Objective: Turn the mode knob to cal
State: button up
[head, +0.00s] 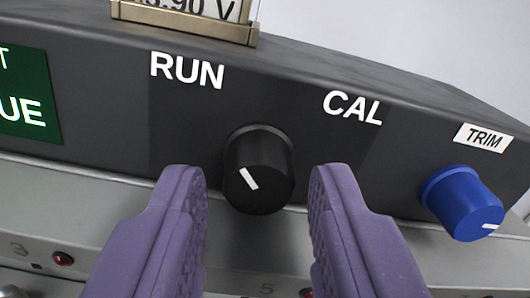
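The black mode knob (258,168) stands on the dark panel between the white RUN label (187,70) at upper left and the CAL label (353,107) at upper right. Its white pointer mark (249,178) slants toward the upper left, toward the RUN side. My gripper (258,190) is open, with one purple finger on each side of the knob. A gap shows between each finger and the knob, and nothing is held.
A blue knob (462,203) under a TRIM label (484,137) is to the right of my right finger. A brass-framed display (190,22) stands on top of the panel. A green screen (25,95) is at left. A grey surface with red lamps (63,258) lies below.

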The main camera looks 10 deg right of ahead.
jog(key=shift+w, duration=0.35)
